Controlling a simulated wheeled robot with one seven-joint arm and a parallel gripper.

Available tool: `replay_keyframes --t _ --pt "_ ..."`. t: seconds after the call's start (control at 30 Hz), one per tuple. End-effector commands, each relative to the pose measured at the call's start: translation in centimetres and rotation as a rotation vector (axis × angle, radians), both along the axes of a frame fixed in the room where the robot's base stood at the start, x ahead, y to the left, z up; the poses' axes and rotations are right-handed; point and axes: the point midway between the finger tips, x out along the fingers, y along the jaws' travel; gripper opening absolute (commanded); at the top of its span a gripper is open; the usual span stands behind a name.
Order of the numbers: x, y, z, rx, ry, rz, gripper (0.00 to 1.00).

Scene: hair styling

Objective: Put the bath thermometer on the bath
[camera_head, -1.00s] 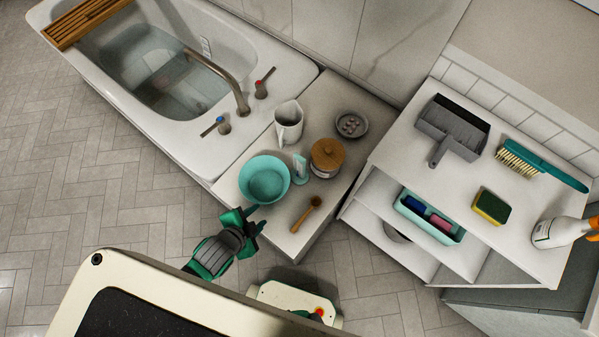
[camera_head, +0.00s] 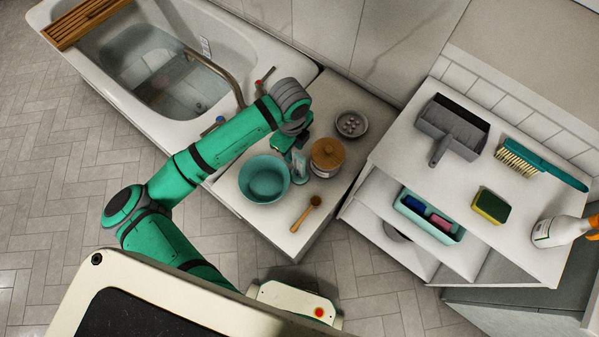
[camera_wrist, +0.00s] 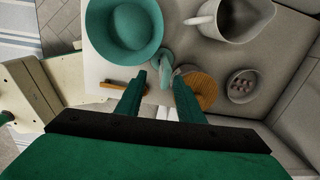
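The bath thermometer, a small upright teal-and-white piece (camera_head: 299,167), stands on the low white table (camera_head: 334,205) between the teal bowl and the wooden-lidded jar. In the wrist view, the thermometer (camera_wrist: 165,62) shows just beyond the fingertips, roughly between them. My gripper (camera_wrist: 159,78) is open, with a clear gap between its two fingers and nothing visibly held. In the head view my gripper (camera_head: 290,147) is over the table, partly hidden by my wrist. The white bath (camera_head: 112,98) holds water and adjoins the table at the upper left.
The teal bowl (camera_head: 264,180) is close to the left of the thermometer, the wooden-lidded jar (camera_head: 328,157) to its right. A wooden scoop (camera_head: 305,213) lies in front. A grey dish (camera_head: 351,124) is behind. The white jug (camera_wrist: 232,20) shows in the wrist view. A wooden rack (camera_head: 88,18) spans the bath.

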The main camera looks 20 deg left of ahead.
Motion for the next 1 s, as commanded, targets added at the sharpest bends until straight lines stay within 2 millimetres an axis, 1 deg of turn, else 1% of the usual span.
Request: replay_keyframes --t 0.03,0.13,0.27,0.53,0.83,1.0 --pt "0.2 -0.6 0.4 -0.001 0.011 -0.022 0.34" --pt "0.4 -1.1 0.7 -0.002 0.027 -0.048 0.34" --pt "0.4 -1.3 0.1 -0.003 0.035 -0.055 0.34" --pt "0.4 -1.3 -3.7 -0.005 0.034 -0.053 0.34" --pt "0.6 -1.4 -5.9 -0.004 0.033 -0.054 0.34" --pt "1.0 -1.6 -8.3 -0.003 0.034 -0.052 0.34"
